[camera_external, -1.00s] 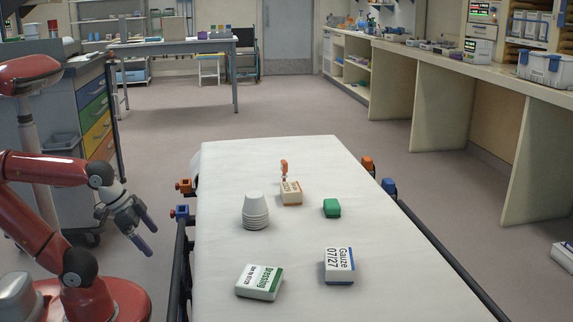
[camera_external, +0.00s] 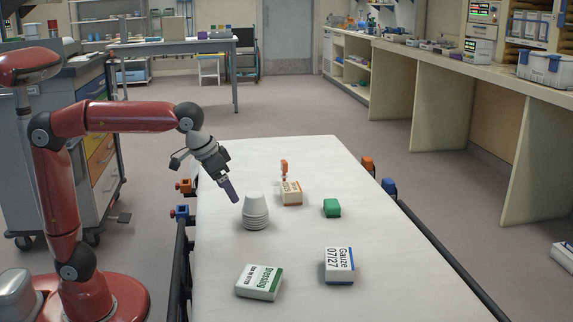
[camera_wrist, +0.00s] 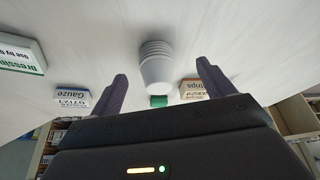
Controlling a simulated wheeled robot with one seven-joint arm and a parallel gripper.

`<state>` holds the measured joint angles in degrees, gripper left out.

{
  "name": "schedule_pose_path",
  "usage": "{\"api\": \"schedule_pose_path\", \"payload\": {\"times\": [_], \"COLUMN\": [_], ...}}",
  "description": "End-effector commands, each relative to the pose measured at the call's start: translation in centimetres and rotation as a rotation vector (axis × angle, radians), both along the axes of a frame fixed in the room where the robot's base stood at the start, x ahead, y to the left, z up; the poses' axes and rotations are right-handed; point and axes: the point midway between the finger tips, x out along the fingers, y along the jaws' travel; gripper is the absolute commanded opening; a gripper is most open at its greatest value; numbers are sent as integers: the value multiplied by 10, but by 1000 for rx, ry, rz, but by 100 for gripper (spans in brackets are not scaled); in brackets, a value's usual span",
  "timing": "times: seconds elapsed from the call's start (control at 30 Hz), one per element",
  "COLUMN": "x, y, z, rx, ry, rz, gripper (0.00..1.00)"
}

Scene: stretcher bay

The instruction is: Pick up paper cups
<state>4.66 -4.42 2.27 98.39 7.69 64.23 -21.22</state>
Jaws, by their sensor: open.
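The paper cups (camera_external: 256,211) are a white stack standing upside down on the white-covered stretcher (camera_external: 300,237), left of its middle. My gripper (camera_external: 232,194) is above the stretcher's left side, just left of and a little above the stack, tilted down toward it. In the wrist view the stack (camera_wrist: 156,62) lies ahead and between the two purple fingers of my open gripper (camera_wrist: 162,86), with nothing held. In the external view the fingers overlap, so the gap does not show there.
Near the cups are a strips box (camera_external: 291,193), a small orange item (camera_external: 284,165) and a green block (camera_external: 332,208). A gauze box (camera_external: 339,265) and a dressing box (camera_external: 259,282) lie nearer the camera. Dark rails line the stretcher's sides.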

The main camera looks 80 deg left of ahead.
Motion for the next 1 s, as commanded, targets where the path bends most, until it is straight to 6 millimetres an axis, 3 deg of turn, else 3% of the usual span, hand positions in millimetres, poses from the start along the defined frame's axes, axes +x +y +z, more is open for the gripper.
{"api": "schedule_pose_path", "payload": {"times": [0.03, 0.1, 0.2, 0.57, 0.8, 1.0], "x": [18, 35, 49, 66, 80, 83], "y": [-1, -1, -2, 4, 9, 10], "z": [3, 6, 7, -24, -56, -64], "rx": [3, 5, 7, 9, 8, 8], "ry": [6, 9, 12, 13, 14, 11], "rz": [19, 46, 67, 77, 77, 75], "gripper": [81, 81, 81, 81, 81, 81]}}
